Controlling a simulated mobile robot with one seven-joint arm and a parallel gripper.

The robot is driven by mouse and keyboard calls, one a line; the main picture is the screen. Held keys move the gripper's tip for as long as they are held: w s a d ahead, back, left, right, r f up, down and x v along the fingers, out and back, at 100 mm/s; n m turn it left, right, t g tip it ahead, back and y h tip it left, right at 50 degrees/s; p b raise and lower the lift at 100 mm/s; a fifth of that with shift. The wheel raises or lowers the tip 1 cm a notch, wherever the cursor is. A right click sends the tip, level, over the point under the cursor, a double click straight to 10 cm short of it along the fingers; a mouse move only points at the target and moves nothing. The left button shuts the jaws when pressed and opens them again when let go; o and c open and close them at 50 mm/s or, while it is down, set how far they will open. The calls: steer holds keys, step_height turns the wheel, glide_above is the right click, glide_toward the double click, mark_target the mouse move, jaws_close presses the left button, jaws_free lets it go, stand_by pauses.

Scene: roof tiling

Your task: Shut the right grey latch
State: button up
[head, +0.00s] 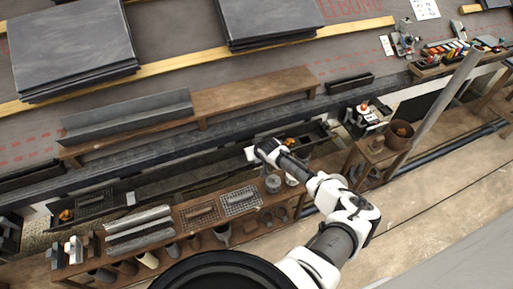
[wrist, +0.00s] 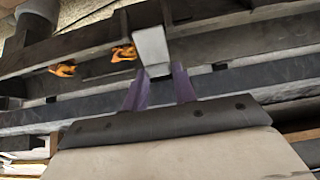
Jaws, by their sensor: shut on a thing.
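A light grey block-shaped piece, which looks like the right grey latch (wrist: 151,46), stands between the tips of my gripper (wrist: 158,76) in the wrist view. The two purple fingers are shut on it. In the head view my gripper (head: 258,151) is over the long dark gutter trough (head: 190,180), and the pale latch (head: 250,153) shows at its tip. Another small pale piece (head: 131,198), perhaps the left latch, sits on the trough further left. Whether the held latch lies flat or is raised, I cannot tell.
Orange leaf-like clumps lie in the trough (wrist: 62,70). A wooden bench (head: 185,235) with grates and tubes stands in front of it. A wooden plank shelf (head: 250,97) and stacked slates (head: 70,45) lie behind. A wooden stand with a bowl (head: 400,131) is at right.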

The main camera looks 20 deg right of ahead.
steer(key=g+b, duration=0.1)
steer(key=w+f+g+b, duration=0.1)
steer(key=g, duration=0.1)
steer(key=shift+w+f, duration=0.15)
steer(key=shift+f, duration=0.05)
steer(key=shift+w+f+g+b, duration=0.1)
steer(key=shift+f+g+b, duration=0.15)
steer(key=shift+g+b, duration=0.5)
steer(key=shift+w+f+g+b, duration=0.1)
steer(key=shift+f+g+b, duration=0.15)
steer(key=shift+g+b, duration=0.45)
steer(key=shift+a+g, duration=0.1)
steer(key=shift+g, duration=0.15)
steer(key=o, duration=1)
steer(key=shift+r, duration=0.1)
step_height(320, 180, up, 14)
steer(key=s+p, duration=0.1)
steer(key=p, duration=0.2)
steer(key=shift+s+f, duration=0.2)
steer(key=shift+s, duration=0.15)
